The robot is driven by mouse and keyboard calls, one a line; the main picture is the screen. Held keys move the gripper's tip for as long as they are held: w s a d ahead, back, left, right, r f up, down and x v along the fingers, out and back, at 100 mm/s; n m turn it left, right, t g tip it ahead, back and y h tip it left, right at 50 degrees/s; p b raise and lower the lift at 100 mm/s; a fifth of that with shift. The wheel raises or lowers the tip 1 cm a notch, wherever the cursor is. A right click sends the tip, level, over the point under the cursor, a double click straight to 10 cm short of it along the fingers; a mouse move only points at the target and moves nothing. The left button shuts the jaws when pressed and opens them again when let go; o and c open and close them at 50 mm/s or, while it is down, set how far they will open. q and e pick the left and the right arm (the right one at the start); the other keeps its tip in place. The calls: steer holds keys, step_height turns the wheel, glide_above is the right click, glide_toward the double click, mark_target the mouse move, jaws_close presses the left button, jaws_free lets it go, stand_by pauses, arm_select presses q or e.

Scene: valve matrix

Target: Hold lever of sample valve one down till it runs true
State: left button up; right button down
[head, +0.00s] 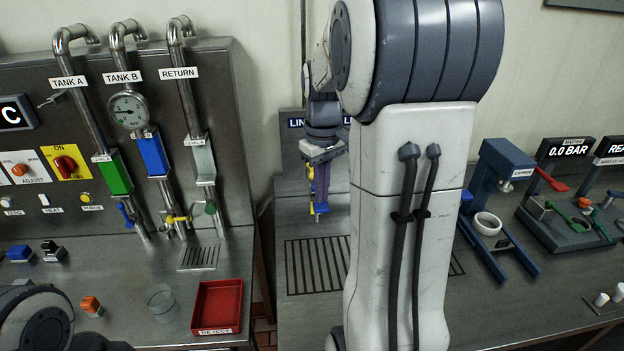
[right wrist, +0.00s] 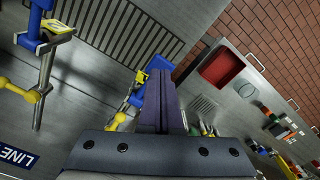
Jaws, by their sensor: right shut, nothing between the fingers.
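In the right wrist view two sample valves show, each with a blue body, a yellow tag and yellow ball-ended parts. One valve (right wrist: 134,100) is right beside the fingers; the other (right wrist: 36,44) is at the upper left. In the head view my right gripper (head: 321,208) points down, overlapping a blue and yellow valve (head: 311,182). My right arm hides much of the line panel. My left gripper is out of frame.
A slotted drain (head: 302,266) lies below the valves. On the left bench are a red reject tray (head: 217,307), a glass beaker (head: 161,301) and a tank pipe panel (head: 225,90). A blue capper (head: 497,190) stands at right. A gap separates the two benches.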

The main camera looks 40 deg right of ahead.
mark_target(321, 206)
steer(key=shift+f, duration=0.1)
steer(key=shift+f+b, duration=1.3)
steer(key=shift+f, duration=0.45)
steer(key=shift+r, duration=0.15)
stand_by(1.8)
step_height(321, 206, up, 6)
steer(key=p, duration=0.5)
steer(key=shift+f, duration=0.25)
